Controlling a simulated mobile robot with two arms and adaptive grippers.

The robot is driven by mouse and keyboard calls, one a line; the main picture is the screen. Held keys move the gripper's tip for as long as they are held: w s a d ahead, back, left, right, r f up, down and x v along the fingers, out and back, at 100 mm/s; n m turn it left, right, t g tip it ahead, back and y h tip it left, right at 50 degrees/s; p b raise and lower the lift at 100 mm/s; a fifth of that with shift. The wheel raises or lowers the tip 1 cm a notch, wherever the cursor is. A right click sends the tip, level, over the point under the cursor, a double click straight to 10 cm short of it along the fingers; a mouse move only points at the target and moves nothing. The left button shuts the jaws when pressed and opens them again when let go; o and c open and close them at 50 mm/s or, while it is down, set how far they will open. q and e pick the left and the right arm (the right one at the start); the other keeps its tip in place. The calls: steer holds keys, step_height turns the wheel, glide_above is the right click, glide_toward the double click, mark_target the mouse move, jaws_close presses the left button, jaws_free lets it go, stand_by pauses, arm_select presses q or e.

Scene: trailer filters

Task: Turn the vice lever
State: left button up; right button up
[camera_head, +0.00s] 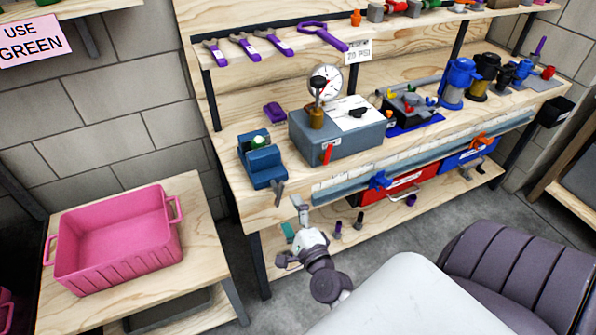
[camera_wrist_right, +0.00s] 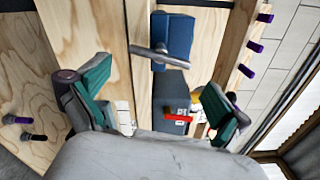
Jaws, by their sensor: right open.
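The blue vice (camera_head: 261,160) is at the left front of the wooden workbench, with a small green and white piece at its top. Its grey lever (camera_head: 279,191) hangs at the vice's front, at the bench edge. In the right wrist view the blue vice (camera_wrist_right: 175,32) is ahead, and the grey lever (camera_wrist_right: 160,57) lies across it as a bar. My right gripper (camera_head: 290,234) is open and empty, below and in front of the lever, apart from it. In the wrist view its teal-padded fingers (camera_wrist_right: 157,78) are wide apart, with the lever beyond them. My left gripper is not in view.
A grey box with a gauge (camera_head: 340,135) and a red handle stands right of the vice. A purple piece (camera_head: 274,111) lies behind the vice. A pink crate (camera_head: 118,240) sits on a lower table at left. Red (camera_head: 398,187) and blue bins are under the bench.

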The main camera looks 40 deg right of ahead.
steer(key=v, duration=0.5)
steer(key=shift+s, duration=0.25)
steer(key=s+a+f+n+g+y, duration=0.25)
steer(key=f+n, duration=0.25)
steer(key=f, duration=0.4)
steer(key=s+a+f+n+g+y, duration=0.1)
steer(key=s+a+f+n+g, duration=0.2)
steer(key=f, duration=0.7)
steer(key=s+a+f+n+g+y, duration=0.25)
steer(key=f+n, duration=0.35)
steer(key=f, duration=0.3)
steer(key=s+d+f+n+g, duration=0.1)
steer(key=s+f+n+g, duration=0.3)
steer(key=s, duration=0.8)
steer(key=s+d+f+n+g+h, duration=0.1)
steer(key=s+f+n+g, duration=0.3)
steer(key=s+f+n, duration=0.4)
steer(key=s+f, duration=0.4)
steer(key=f, duration=0.1)
steer(key=shift+s+h, duration=0.3)
